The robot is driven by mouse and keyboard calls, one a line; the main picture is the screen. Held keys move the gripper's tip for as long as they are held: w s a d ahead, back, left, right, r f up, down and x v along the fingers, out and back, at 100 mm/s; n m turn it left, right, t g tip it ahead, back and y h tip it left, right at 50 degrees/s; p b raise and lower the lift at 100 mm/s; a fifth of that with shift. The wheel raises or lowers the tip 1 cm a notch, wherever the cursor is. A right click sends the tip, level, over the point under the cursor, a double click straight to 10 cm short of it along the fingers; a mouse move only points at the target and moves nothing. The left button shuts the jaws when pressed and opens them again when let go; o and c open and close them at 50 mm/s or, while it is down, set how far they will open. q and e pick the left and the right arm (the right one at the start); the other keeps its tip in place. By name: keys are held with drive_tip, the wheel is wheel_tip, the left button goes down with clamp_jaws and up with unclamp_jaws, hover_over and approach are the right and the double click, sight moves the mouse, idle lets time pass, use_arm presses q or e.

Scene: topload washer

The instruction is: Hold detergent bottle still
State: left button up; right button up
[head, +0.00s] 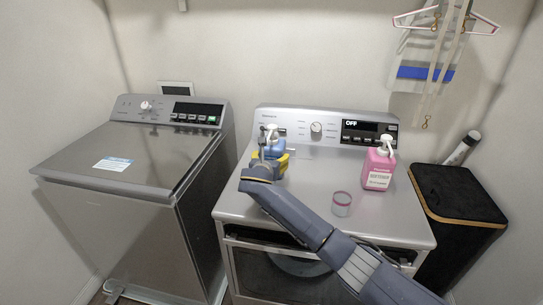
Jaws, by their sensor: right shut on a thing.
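A blue and yellow detergent bottle (275,149) with a white top stands on the dryer top, towards its back left. My right arm reaches in from the lower right, and my right gripper (266,160) is shut on the bottle. The gripper and wrist hide the bottle's lower front. The bottle looks upright. My left gripper is not in view.
The dryer (310,190) also carries a pink bottle (379,168) and a small clear cup (342,204) to the right of my arm. A topload washer (130,155) with its lid shut stands at left. A black bin (455,200) stands at right.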

idle(0.3)
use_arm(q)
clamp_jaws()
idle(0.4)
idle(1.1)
